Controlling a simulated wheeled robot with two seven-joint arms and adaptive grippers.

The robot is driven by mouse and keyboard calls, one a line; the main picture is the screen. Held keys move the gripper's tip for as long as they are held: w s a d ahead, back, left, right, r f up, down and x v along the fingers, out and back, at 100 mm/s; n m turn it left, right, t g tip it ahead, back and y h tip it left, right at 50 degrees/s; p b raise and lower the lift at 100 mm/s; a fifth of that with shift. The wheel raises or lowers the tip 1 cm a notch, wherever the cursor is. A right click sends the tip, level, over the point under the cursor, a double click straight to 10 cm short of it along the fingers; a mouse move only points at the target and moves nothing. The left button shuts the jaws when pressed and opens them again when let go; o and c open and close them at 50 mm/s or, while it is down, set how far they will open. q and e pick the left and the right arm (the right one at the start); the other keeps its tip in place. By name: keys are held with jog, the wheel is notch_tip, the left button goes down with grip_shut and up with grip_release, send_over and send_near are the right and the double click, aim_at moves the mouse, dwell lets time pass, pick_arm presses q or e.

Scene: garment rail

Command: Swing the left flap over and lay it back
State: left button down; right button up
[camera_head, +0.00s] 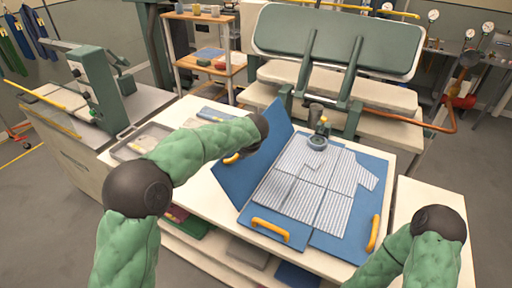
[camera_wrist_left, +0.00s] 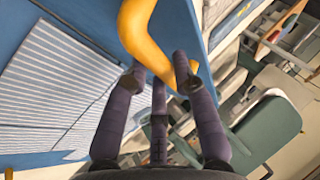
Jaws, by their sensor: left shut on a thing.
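The left flap (camera_head: 256,172) of the blue folding board stands tilted up along the board's left side. Its yellow handle (camera_head: 231,159) shows partly below my left arm in the head view. In the left wrist view my left gripper (camera_wrist_left: 158,74) is shut on that yellow handle (camera_wrist_left: 146,32); in the head view my arm hides the gripper. A grey-striped shirt (camera_head: 310,181) lies flat on the board, beside the raised flap; its stripes also show in the left wrist view (camera_wrist_left: 50,92). My right arm is at the lower right, its gripper out of view.
The board's front panel has a yellow handle (camera_head: 270,229), and its right panel has another (camera_head: 373,233). A small round dark object (camera_head: 317,142) stands at the shirt's far edge. A grey tray (camera_head: 142,141) is left on the white table (camera_head: 183,117). A green-padded press (camera_head: 335,40) stands behind.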

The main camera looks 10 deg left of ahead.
pick_arm(q)
jog(key=w+a+f+g+h+p, duration=0.1)
jog(key=a+f+h+p, duration=0.1)
jog(key=a+f, duration=0.2)
jog(key=w+a+f+n+g+h+p, duration=0.1)
jog(key=a+f+h+p, duration=0.1)
jog(key=a+f+h, duration=0.1)
jog(key=w+a+f+h+p, duration=0.2)
jog(key=a+f+h, duration=0.1)
jog(key=a+f, duration=0.2)
jog(key=shift+w+a+f+n+g, duration=0.1)
jog(key=shift+a+f+n+g, duration=0.05)
jog(key=shift+a+n+g, duration=0.25)
jog(key=shift+w+a+f, duration=0.1)
jog(key=shift+a+f, duration=0.2)
jog(key=shift+f, duration=0.4)
jog(key=shift+f+b, duration=0.1)
jog(key=shift+b, duration=0.25)
jog(key=shift+f, duration=0.1)
jog(key=c, duration=1)
grip_release()
jog(key=shift+a, duration=0.2)
